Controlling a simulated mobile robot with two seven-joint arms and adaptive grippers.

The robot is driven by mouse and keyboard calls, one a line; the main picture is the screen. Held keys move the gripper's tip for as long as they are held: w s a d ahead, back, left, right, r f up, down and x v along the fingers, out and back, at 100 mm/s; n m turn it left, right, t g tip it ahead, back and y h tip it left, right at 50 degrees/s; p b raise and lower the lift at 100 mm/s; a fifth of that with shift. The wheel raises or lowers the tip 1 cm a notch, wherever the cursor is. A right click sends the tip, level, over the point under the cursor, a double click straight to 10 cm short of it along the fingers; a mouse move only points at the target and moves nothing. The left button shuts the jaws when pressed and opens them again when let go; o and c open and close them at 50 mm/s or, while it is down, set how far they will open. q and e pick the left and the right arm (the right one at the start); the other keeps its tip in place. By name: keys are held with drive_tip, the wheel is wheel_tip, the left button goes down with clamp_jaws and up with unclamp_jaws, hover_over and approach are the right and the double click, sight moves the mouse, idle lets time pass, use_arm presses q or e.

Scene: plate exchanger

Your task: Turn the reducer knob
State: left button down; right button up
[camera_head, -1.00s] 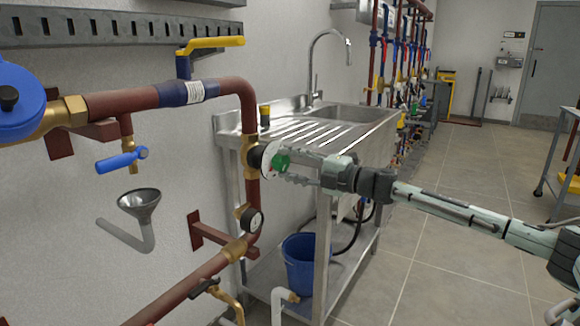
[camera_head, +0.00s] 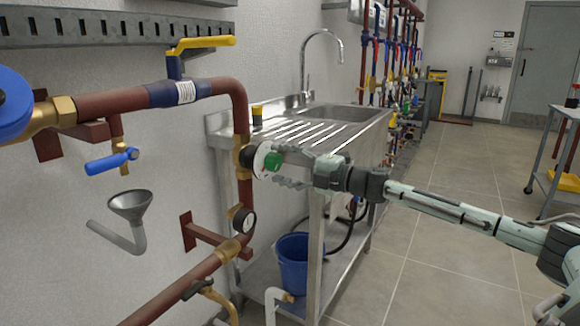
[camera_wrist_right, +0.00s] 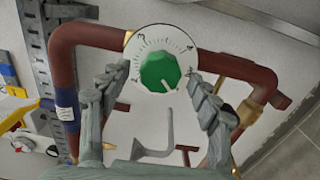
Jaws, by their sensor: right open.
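The green reducer knob (camera_head: 274,160) sits on a white numbered dial (camera_head: 261,158) on the brown vertical pipe. In the right wrist view the knob (camera_wrist_right: 160,72) is seen face-on, with its pale pointer mark toward the lower right of the dial (camera_wrist_right: 158,37). My right gripper (camera_head: 281,168) comes in from the right and is open, one finger on each side of the knob. In the wrist view the fingers of the right gripper (camera_wrist_right: 156,82) flank the dial's lower half. I cannot tell whether they touch it. My left gripper is not in view.
A yellow-handled valve (camera_head: 200,43) and a blue-handled valve (camera_head: 112,160) are on the pipework at left. A pressure gauge (camera_head: 244,220) sits below the dial. A steel sink table (camera_head: 320,135) stands close behind the gripper, with a blue bucket (camera_head: 294,262) on its lower shelf. Open floor lies right.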

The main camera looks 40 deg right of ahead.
drive_tip(key=shift+v, duration=1.25)
drive_tip(key=v, duration=0.9)
drive_tip(key=shift+s, duration=0.2)
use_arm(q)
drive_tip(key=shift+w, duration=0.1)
